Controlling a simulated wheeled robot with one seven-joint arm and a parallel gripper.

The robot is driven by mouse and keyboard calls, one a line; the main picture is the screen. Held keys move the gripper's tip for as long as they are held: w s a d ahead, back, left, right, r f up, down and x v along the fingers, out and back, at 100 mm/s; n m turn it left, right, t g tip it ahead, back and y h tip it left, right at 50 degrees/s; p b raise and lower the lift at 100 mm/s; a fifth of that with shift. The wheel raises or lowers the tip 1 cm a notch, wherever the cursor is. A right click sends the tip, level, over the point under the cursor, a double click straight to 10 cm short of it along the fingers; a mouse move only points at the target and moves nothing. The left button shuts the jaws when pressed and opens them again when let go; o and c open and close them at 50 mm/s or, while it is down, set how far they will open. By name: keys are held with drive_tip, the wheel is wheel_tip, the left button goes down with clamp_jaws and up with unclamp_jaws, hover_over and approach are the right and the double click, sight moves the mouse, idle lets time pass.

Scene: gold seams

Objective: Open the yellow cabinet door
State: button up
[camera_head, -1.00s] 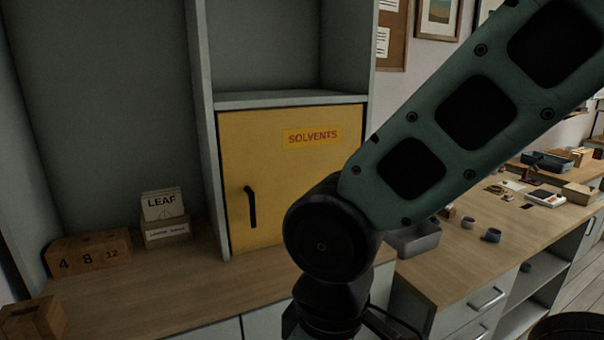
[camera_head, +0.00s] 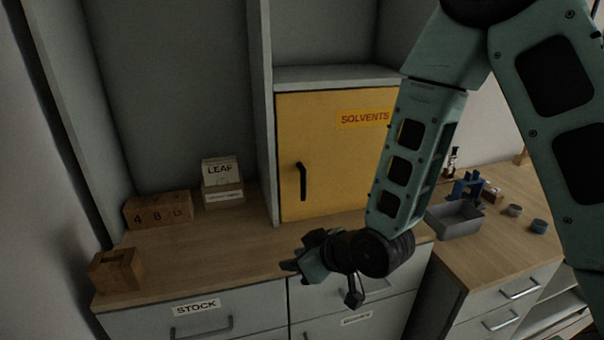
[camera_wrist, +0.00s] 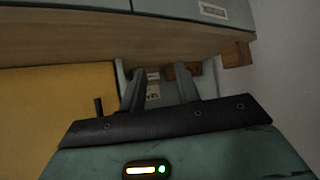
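The yellow cabinet door (camera_head: 335,150) carries a SOLVENTS label (camera_head: 364,119) and is shut flush in the grey cabinet. Its black vertical handle (camera_head: 301,182) is on the left side of the door. My arm covers part of the door's right side. My gripper (camera_head: 292,264) is below and in front of the handle, near the worktop's front edge, apart from the door. In the wrist view the two fingers of my gripper (camera_wrist: 161,90) are spread with nothing held. The yellow door (camera_wrist: 50,115) and its handle (camera_wrist: 98,107) show there to the left of the fingers.
A wooden worktop (camera_head: 225,248) runs below the door. On its left stand a numbered wooden block (camera_head: 158,210), a LEAF card box (camera_head: 222,182) and another wooden block (camera_head: 117,271). A grey tray (camera_head: 456,221) is at right. Drawers (camera_head: 200,318) are below.

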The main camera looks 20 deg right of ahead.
drive_tip(key=w+d+r+m+t+p, duration=0.2)
drive_tip(key=w+d+t+p, duration=0.1)
drive_tip(key=d+t, duration=0.1)
drive_tip(key=m+t+h+p, duration=0.2)
drive_tip(key=m+t+h, duration=0.1)
drive_tip(key=t, duration=0.2)
approach(305, 184)
drive_tip(key=w+p, duration=0.2)
drive_tip(key=w, duration=0.1)
drive_tip(key=w+a+p, duration=0.1)
drive_tip(key=w+p, duration=0.1)
drive_tip(key=w, duration=0.2)
drive_tip(key=w+a+p, duration=0.1)
drive_tip(key=w+p, duration=0.2)
drive_tip(key=shift+w, duration=0.3)
clamp_jaws()
